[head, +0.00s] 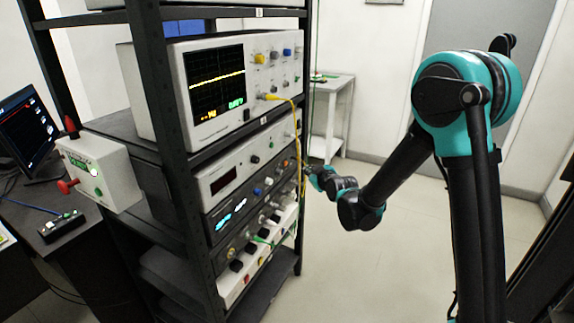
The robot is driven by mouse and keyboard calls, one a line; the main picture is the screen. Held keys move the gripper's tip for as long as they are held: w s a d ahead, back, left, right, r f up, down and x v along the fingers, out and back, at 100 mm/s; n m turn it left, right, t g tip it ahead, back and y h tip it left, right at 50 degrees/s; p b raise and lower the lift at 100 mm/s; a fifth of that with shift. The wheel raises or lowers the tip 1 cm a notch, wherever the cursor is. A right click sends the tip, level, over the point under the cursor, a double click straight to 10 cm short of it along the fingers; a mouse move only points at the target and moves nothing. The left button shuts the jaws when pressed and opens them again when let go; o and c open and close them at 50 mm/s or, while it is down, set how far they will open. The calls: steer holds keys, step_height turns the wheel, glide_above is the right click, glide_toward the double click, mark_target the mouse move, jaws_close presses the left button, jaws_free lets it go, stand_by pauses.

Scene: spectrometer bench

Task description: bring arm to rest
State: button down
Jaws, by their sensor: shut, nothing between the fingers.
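My arm comes down from the teal shoulder at the upper right, bends at a dark elbow in the middle, and runs left to the far right edge of the rack (190,262). Its far end there is small and teal. The gripper's fingers cannot be made out beside the rack post and the hanging cables. I cannot tell whether the arm's end touches the rack or cables.
The rack holds an oscilloscope (214,88) with a yellow cable (297,125) and several instruments below. A grey box with red knobs (100,172) and a monitor (28,128) are left. A small table (334,86) stands behind. Floor is clear between rack and arm.

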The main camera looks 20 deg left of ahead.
steer(key=s+d+m+g+h, duration=0.1)
steer(key=s+d+m+h, duration=0.15)
steer(key=d, duration=1.15)
steer(key=s+d+m+g+h, duration=0.1)
steer(key=s+d+m+h, duration=0.2)
steer(key=d, duration=1)
steer(key=s+d+f+m+g+h, duration=0.2)
steer(key=s+d+f+m, duration=0.1)
steer(key=s+d, duration=0.7)
steer(key=s+d+f+m+g+h, duration=0.2)
steer(key=s+d+f+m, duration=0.2)
steer(key=s+d, duration=0.6)
steer(key=shift+s+d+f+m, duration=0.2)
steer(key=shift+s+d+m, duration=0.15)
steer(key=shift+m, duration=0.3)
